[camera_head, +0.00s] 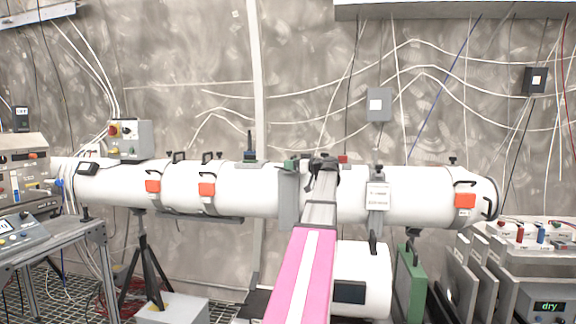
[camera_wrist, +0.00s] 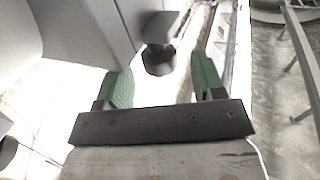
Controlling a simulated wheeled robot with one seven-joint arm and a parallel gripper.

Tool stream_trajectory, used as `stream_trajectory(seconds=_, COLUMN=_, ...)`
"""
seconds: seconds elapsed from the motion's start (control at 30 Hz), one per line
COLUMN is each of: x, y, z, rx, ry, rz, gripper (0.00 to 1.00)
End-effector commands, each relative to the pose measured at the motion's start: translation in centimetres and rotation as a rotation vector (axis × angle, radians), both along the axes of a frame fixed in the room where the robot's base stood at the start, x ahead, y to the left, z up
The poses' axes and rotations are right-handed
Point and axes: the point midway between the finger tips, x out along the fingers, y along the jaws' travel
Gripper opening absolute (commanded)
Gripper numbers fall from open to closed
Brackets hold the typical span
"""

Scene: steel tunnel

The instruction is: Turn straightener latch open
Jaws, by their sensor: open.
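A long white tube (camera_head: 240,190) runs across the head view, with grey flanges near its middle. My gripper (camera_wrist: 162,78) is open in the wrist view, with green pads on its two fingers. A dark piece with a rounded end (camera_wrist: 158,60) shows in the gap between the fingertips. It looks like the latch handle, but I cannot be sure. The fingers do not visibly close on it. In the head view my arm reaches up to the tube's middle and hides most of the latch area there.
Orange-tagged clamps (camera_head: 207,190) and black handles sit along the tube. A grey control box (camera_head: 130,139) is at the left. A white cylinder (camera_head: 365,278) and a green panel (camera_head: 411,283) stand below the tube, right of my arm. A tripod (camera_head: 145,265) supports the left part.

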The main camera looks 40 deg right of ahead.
Motion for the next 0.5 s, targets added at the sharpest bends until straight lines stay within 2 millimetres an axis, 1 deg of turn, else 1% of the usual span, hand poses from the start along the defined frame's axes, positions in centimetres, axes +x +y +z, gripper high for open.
stream_trajectory(seconds=0.03, x=0.8, y=0.2, z=0.0, rx=0.0, ry=0.0, rz=0.002, gripper=0.63)
stream_trajectory(seconds=0.2, x=2.0, y=0.6, z=0.0, rx=0.0, ry=0.0, rz=0.001, gripper=0.63)
stream_trajectory(seconds=0.5, x=2.3, y=0.8, z=0.0, rx=0.0, ry=0.0, rz=0.0, gripper=0.63)
